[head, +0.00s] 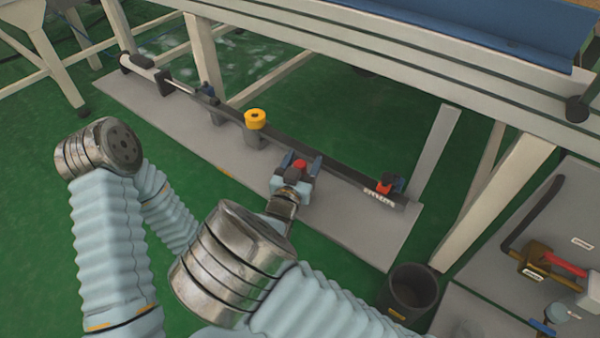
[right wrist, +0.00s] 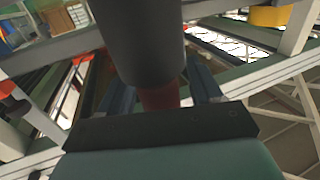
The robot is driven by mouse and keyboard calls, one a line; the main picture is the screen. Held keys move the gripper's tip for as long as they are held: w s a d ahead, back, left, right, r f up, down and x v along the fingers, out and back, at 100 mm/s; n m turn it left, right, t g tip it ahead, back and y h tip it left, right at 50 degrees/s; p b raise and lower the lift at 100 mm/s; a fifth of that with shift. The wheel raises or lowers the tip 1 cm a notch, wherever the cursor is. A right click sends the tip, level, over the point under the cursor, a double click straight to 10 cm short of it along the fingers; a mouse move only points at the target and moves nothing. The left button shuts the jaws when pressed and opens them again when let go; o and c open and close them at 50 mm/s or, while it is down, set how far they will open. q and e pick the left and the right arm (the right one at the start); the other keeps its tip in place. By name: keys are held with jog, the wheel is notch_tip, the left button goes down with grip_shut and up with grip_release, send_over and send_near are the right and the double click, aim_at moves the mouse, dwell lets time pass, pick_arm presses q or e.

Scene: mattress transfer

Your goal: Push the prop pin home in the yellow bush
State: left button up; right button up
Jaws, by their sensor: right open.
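The yellow bush (head: 255,119) is a ring with a dark hole, standing on a dark post beside the long dark rail. A yellow part, which looks like the same bush, shows at the top right of the right wrist view (right wrist: 270,15). My right gripper (head: 299,165) is open, to the right of and nearer than the bush. A red piece (right wrist: 160,98) sits between its blue fingers, below a dark cylinder (right wrist: 138,40). I cannot tell whether this is the prop pin or whether the fingers touch it. My left arm shows at the left; its gripper is not visible.
The long dark rail (head: 335,170) lies on a grey plate (head: 355,228), with a pale cylinder (head: 140,66) at its far left end. A red-orange part (head: 384,187) sits near its right end. A dark cup (head: 412,288) stands at the lower right. Table legs rise behind.

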jog(key=c, duration=1.1)
